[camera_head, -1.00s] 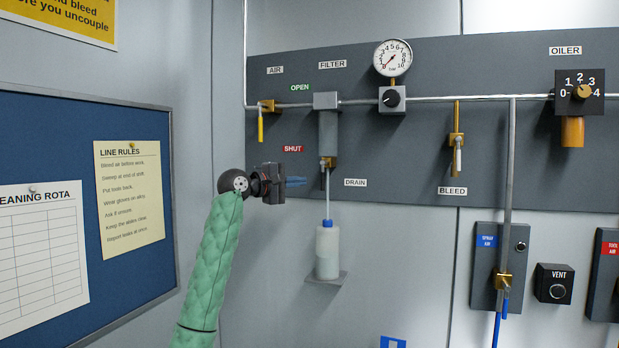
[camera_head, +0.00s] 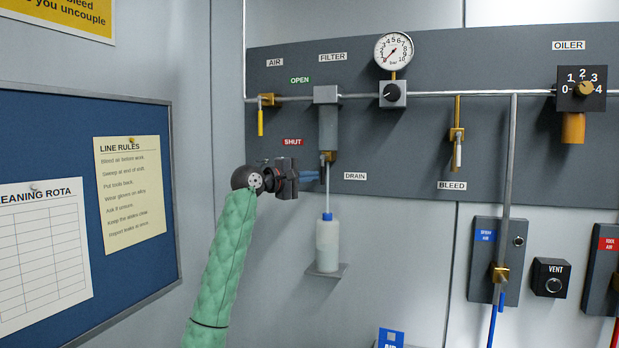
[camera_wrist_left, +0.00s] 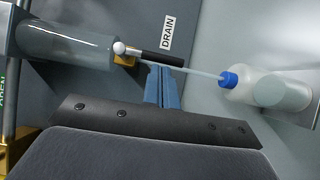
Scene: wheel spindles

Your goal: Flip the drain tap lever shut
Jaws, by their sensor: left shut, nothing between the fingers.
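The drain tap (camera_head: 329,157) is a small brass body under the grey filter (camera_head: 328,128). In the left wrist view its lever (camera_wrist_left: 160,57) is a black handle with a pale round pivot, pointing away from the filter along the drain line. In the head view the lever hangs down and is small. My left gripper (camera_head: 315,175) is just left of the lever, its blue fingers shut and empty. In the left wrist view the fingertips (camera_wrist_left: 160,68) sit close against the lever's side; I cannot tell if they touch. My right gripper is not in view.
A bottle with a blue cap (camera_head: 327,245) stands on a small shelf below the tap, with a thin pale line (camera_head: 327,190) running down to it. The yellow air lever (camera_head: 261,122) hangs at upper left. A noticeboard (camera_head: 140,230) is at left.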

